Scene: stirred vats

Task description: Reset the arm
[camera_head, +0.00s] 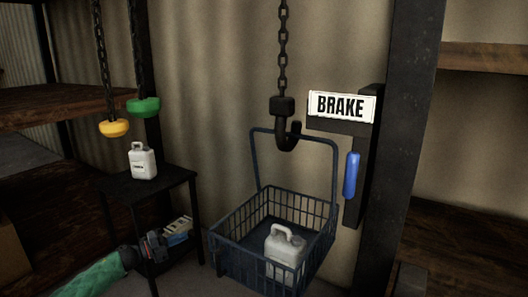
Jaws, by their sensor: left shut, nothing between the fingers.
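My left arm, in a green sleeve, comes in at the lower left of the head view. Its gripper (164,241) is shut and empty, in front of the small dark side table (130,188). My right gripper is not in view.
A white jug (143,161) stands on the table. A blue wire basket (229,253) holding another white jug (287,246) hangs from a chain hook (287,138). Yellow (113,128) and green (143,106) pulls hang left.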

